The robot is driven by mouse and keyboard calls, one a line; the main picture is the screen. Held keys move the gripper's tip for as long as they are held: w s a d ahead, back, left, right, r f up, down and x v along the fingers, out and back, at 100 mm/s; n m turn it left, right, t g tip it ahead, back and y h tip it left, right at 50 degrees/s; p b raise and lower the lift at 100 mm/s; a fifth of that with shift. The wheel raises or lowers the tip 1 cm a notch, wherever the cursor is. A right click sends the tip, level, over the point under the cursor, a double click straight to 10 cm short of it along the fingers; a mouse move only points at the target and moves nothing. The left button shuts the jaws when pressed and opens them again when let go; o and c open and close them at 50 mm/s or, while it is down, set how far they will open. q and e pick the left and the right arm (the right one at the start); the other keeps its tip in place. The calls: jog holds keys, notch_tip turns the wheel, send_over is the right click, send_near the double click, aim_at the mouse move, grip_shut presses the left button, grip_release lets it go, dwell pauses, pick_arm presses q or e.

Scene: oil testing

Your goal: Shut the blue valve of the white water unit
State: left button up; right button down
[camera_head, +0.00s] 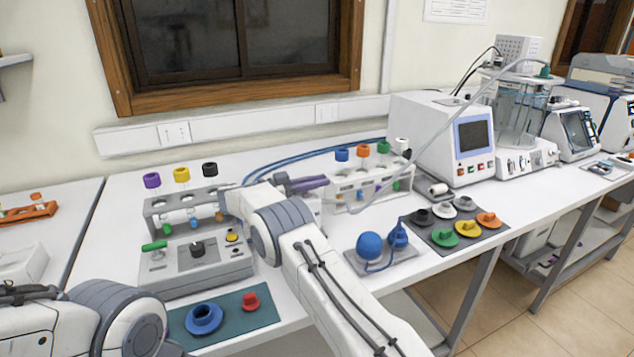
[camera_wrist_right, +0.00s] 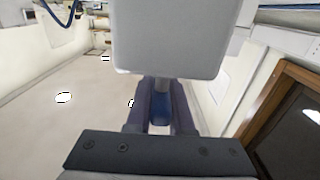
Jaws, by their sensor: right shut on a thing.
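My right gripper (camera_head: 308,186) is at the left end of a white rack-like unit (camera_head: 388,200) with tubes and small coloured knobs. In the right wrist view its dark fingers (camera_wrist_right: 160,122) are shut on a blue valve handle (camera_wrist_right: 161,108). The handle joins a pale, box-shaped body (camera_wrist_right: 168,40) that fills the top middle of that view. In the head view the blue valve cannot be made out, and its exact angle is unclear. My left arm shows at the lower left, but its gripper is out of view.
A grey unit (camera_head: 192,275) with capped tubes stands left of my right arm. A teal mat (camera_head: 240,318) holds blue and red parts. A blue bulb (camera_head: 370,245), a dark mat with coloured stoppers (camera_head: 422,232) and a white instrument (camera_head: 425,125) stand to the right.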

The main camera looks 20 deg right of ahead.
jog(key=shift+r, duration=0.15)
jog(key=c, duration=0.8)
grip_release()
jog(key=s+d+r+b, duration=0.3)
jog(key=s+d+r, duration=0.4)
jog(key=s+r, duration=0.2)
jog(key=shift+d+r+b, duration=0.3)
jog(key=shift+r, duration=0.65)
jog(key=shift+w, duration=0.1)
